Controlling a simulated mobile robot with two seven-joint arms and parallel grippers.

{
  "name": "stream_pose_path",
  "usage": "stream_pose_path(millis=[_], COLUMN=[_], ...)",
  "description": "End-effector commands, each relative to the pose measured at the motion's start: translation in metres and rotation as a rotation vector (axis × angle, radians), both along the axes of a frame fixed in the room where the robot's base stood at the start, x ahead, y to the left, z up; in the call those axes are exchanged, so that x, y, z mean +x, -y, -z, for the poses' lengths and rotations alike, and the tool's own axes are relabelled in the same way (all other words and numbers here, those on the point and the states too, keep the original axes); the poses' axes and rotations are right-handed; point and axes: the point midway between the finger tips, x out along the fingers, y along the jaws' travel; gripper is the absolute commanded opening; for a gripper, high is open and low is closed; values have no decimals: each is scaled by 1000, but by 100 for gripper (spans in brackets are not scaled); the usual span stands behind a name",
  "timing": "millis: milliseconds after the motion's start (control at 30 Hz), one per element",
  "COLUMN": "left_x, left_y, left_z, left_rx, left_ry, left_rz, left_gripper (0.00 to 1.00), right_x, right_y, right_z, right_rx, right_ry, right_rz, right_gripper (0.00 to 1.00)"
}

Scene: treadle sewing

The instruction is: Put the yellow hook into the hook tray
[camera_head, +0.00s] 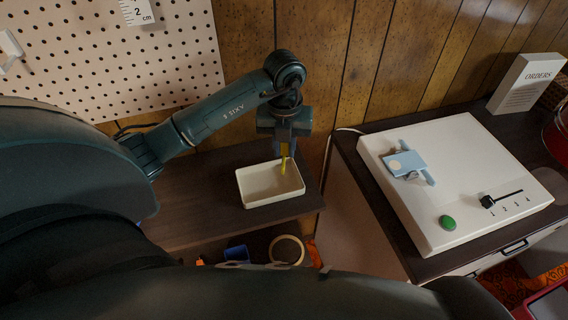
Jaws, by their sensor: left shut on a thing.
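The yellow hook (284,164) hangs down from my left gripper (285,145), which is shut on it. The hook's lower end is over the inside of the cream tray (253,203), toward its back right. I cannot tell whether the hook touches the tray floor. The tray looks like the hook tray; it sits on a dark wooden shelf (190,215) and looks empty apart from the hook. The upper part of the hook is hidden by the gripper. My right gripper is not in view.
To the right, a white board (470,190) with a light blue piece (404,163), a green button (447,222) and a slider (488,201) lies on a dark cabinet. An ORDERS block (525,85) stands behind it. A pegboard (120,55) is on the left wall. A tape roll (287,241) lies below.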

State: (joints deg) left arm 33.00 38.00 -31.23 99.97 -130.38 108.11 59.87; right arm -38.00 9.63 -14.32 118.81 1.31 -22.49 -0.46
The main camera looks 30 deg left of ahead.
Motion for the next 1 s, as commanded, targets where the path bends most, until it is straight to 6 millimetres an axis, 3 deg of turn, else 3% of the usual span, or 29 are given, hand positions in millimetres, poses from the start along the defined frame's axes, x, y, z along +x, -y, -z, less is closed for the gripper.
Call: stream_pose_path(millis=[100, 333, 500, 900, 933, 1000], left_x=[-1, 0, 0, 0, 0, 0], left_y=[1, 0, 0, 0, 0, 0], left_z=[20, 38, 63, 71, 70, 70], left_rx=[-1, 0, -1, 0, 0, 0], left_ry=[-2, -1, -2, 2, 2, 2], left_rz=[1, 2, 1, 3, 3, 3], left_gripper=[0, 0, 0, 0, 21, 26], right_x=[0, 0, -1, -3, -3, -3], right_y=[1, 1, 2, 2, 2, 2], right_z=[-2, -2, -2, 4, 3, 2], right_rx=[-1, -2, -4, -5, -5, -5], right_ry=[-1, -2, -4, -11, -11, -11], right_rz=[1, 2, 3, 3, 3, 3], right_gripper=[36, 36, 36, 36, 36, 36])
